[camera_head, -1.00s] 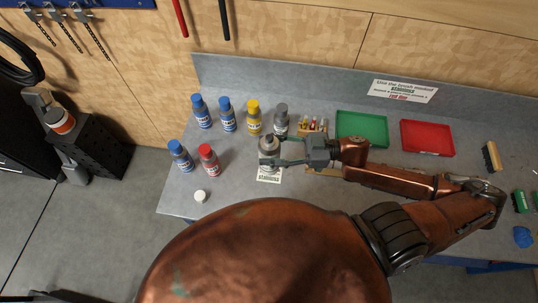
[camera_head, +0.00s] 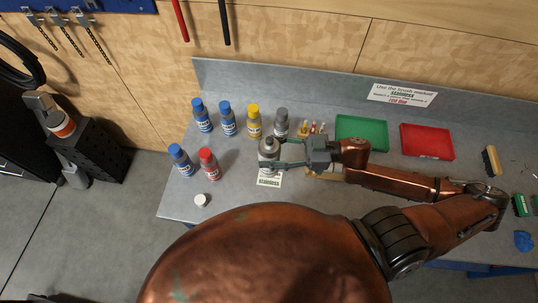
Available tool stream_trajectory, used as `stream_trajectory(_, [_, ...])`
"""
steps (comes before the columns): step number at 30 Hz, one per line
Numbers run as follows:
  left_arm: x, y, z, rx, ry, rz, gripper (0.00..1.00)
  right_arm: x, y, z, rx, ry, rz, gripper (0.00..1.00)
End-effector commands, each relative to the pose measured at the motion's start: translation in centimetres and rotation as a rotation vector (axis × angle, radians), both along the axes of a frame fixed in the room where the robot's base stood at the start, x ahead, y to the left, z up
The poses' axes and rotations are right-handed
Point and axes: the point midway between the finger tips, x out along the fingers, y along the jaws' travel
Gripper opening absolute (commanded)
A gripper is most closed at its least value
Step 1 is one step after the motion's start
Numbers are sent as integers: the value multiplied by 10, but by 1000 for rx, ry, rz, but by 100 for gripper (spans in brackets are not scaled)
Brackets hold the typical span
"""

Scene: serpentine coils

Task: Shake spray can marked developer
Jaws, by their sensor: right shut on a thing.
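A grey spray can (camera_head: 268,153) with its nozzle showing stands at the middle left of the workbench (camera_head: 230,195), over a white label card (camera_head: 269,181). My right gripper (camera_head: 278,154) is shut on this can from the right. The can's print is too small to read and partly hidden by the fingers. A white cap (camera_head: 201,200) lies near the front left edge. Other spray cans stand nearby: a yellow one (camera_head: 254,122), a grey one (camera_head: 281,123), a red one (camera_head: 209,163) and several blue ones (camera_head: 202,115). My left gripper is not in view.
A green tray (camera_head: 361,132) and a red tray (camera_head: 427,140) lie to the right, with a brush (camera_head: 491,161) beyond. A sign (camera_head: 402,94) is on the back panel. A box of small items (camera_head: 314,130) stands behind my right gripper. The bench's front left is mostly clear.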

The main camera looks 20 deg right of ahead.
Motion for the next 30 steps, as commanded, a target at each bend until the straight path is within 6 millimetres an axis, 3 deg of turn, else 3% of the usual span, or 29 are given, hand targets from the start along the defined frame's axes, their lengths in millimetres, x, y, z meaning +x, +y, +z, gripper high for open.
stream_trajectory(1, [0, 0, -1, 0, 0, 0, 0, 3, -2, -43, 11, 24, -17, 8])
stream_trajectory(3, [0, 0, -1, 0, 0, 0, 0, 2, -1, -58, 8, 14, -11, 8])
stream_trajectory(6, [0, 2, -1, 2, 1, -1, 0, -2, 1, 0, -2, 4, 2, 8])
stream_trajectory(7, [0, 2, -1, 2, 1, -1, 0, -1, 0, 7, -1, 8, -2, 8])
stream_trajectory(8, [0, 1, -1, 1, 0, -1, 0, 0, -1, 3, 3, 13, -8, 8])
stream_trajectory(10, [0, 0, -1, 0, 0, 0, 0, 3, -2, -43, 11, 24, -17, 8])
stream_trajectory(12, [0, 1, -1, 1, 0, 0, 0, 2, -1, -58, 8, 14, -11, 8])
stream_trajectory(15, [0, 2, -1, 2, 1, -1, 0, -2, 1, 0, -2, 4, 2, 8])
stream_trajectory(16, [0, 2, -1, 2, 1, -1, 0, -1, 0, 7, -1, 8, -2, 8])
stream_trajectory(17, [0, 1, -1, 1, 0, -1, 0, 0, -1, 3, 3, 13, -8, 8])
stream_trajectory(19, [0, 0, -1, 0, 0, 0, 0, 3, -2, -43, 11, 24, -17, 8])
stream_trajectory(20, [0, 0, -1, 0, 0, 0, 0, 2, -1, -56, 11, 21, -14, 8])
stream_trajectory(30, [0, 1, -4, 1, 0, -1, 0, 1, 1, -60, 6, 14, -16, 8])
